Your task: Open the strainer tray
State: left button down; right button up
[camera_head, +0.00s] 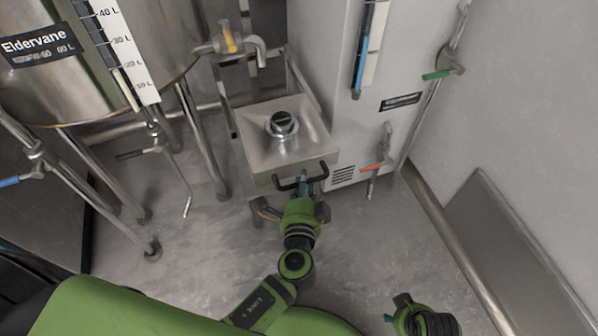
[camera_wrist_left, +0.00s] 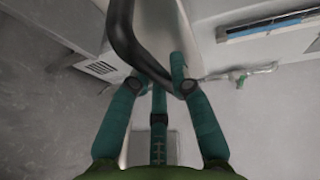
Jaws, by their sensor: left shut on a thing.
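The strainer tray (camera_head: 270,150) is a steel box with a sloped top, on a steel frame beside the tall grey cabinet. A black bar handle (camera_head: 288,184) is on its front face, and it also shows in the wrist view (camera_wrist_left: 124,38). The tray looks pushed in. My left gripper (camera_head: 304,182) is at this handle, its teal fingers shut around the bar, as the wrist view (camera_wrist_left: 160,85) shows. The gripper hides part of the handle. My right gripper (camera_head: 404,312) shows only partly at the bottom right, away from the tray, and its fingers are not clear.
A round dark-topped steel fitting (camera_head: 283,124) sits on the tray's top. A steel tank (camera_head: 190,40) on legs stands to the left. The grey cabinet (camera_head: 335,90) with an orange-handled tap (camera_head: 373,167) is close on the right. The floor in front is clear.

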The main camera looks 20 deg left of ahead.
pick_arm(q)
jog(key=shift+s+d, duration=0.2)
jog(key=shift+s, duration=0.1)
jog(key=c, duration=1.1)
grip_release()
jog(key=v, duration=1.2)
jog(key=shift+r, duration=0.1)
